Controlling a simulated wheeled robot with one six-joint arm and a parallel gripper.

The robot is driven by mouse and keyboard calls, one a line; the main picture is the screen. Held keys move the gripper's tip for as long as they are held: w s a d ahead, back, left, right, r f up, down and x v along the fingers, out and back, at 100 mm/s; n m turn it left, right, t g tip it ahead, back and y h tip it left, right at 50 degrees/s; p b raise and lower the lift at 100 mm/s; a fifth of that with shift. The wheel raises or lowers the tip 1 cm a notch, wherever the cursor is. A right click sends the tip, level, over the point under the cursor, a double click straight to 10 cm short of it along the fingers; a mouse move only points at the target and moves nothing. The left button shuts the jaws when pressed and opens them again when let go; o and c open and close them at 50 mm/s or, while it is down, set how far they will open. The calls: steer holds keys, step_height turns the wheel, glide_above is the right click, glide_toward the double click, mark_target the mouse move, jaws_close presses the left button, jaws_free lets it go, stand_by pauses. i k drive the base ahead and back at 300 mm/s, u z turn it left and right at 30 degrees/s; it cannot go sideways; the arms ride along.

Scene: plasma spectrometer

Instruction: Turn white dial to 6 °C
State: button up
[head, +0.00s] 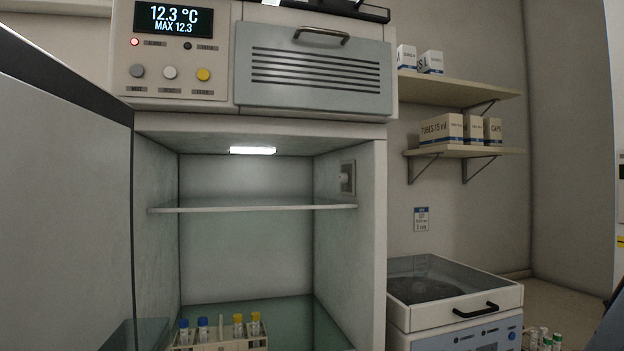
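A pale round dial (342,179) sits on a grey plate on the inner right wall of the open fridge compartment, just below shelf-light height. It is seen nearly edge-on, and I cannot read its setting or any marks. The display (174,19) at the top left reads 12.3 °C, with MAX 12.3 below it. My gripper is not in view.
The fridge door (65,200) stands open at the left. A glass shelf (250,208) crosses the compartment. A rack (215,345) with blue- and yellow-capped tubes stands at the bottom. A centrifuge (455,300) stands right of the cabinet.

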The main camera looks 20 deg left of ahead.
mark_target(342, 177)
steer(key=u, duration=1.1)
steer(key=i, duration=0.1)
steer(key=u, duration=0.05)
